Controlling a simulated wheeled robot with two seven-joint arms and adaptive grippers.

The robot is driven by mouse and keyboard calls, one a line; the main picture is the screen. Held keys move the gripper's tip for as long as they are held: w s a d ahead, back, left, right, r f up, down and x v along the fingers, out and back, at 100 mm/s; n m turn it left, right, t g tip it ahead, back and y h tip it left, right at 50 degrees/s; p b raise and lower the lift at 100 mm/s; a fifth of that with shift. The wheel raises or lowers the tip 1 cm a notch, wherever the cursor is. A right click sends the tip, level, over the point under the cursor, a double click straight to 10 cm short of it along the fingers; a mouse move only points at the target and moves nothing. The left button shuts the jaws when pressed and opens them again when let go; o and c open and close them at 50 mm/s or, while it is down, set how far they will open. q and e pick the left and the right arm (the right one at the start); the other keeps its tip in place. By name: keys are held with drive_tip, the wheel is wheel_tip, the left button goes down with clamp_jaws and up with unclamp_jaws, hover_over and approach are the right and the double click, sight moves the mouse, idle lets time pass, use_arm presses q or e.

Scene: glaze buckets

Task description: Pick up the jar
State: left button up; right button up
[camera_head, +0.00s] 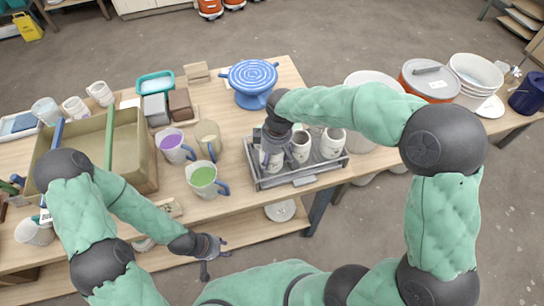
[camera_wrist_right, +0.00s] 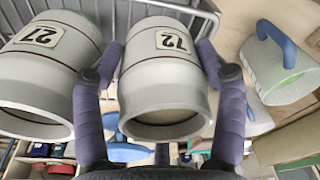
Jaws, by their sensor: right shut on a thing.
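White jars with number labels stand in a grey wire rack (camera_head: 283,180) on the table. My right gripper (camera_head: 272,146) reaches down over the rack's left end and is shut on a jar (camera_head: 275,163). In the right wrist view this jar (camera_wrist_right: 166,85) sits between the two purple fingers, its label appearing to read 12, upside down or tilted. Another labelled jar (camera_wrist_right: 48,65) is close to its left. Two more jars (camera_head: 301,147) and (camera_head: 332,143) stand to the right in the head view. My left gripper (camera_head: 213,258) is open and empty at the table's front.
A purple-filled pitcher (camera_head: 172,146), a green-filled pitcher (camera_head: 204,176) and a beige one (camera_head: 208,136) stand left of the rack. Large white buckets (camera_head: 470,78) stand right. A big tan bin (camera_head: 130,150) is left.

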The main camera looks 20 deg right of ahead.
drive_tip(key=shift+r, duration=0.2)
drive_tip(key=shift+a+r+p, duration=0.1)
drive_tip(key=shift+r+p, duration=0.45)
drive_tip(key=shift+r, duration=1)
drive_tip(key=s+a+r+p, duration=0.4)
drive_tip(key=s+a+r, duration=0.4)
drive_tip(key=s, duration=0.3)
drive_tip(key=shift+r, duration=0.75)
drive_tip(key=shift+s, duration=0.15)
idle(0.9)
